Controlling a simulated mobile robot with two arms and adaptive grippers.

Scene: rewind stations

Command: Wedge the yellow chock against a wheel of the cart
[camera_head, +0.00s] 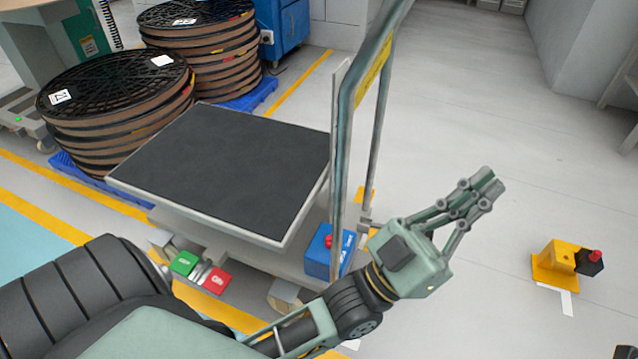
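The cart (225,165) has a dark flat top and a tall grey handle frame on its right side. Near its lower front, a pale caster part (284,294) shows, partly behind my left arm. The wheels are mostly hidden. A yellow block (558,257), likely the chock, stands on the floor at right, apart from the cart. It has a black piece with a red knob at its right end. My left gripper (490,184) is between cart and block, fingers pointing up and right, with nothing visible in them. Its opening is unclear. My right gripper is not clearly seen.
Green (185,263) and red (216,280) pedals stick out at the cart's front. A blue box (328,252) with a red button sits by the handle. Stacked black reels (115,85) stand behind on pallets. The floor around the yellow block is clear, with white tape.

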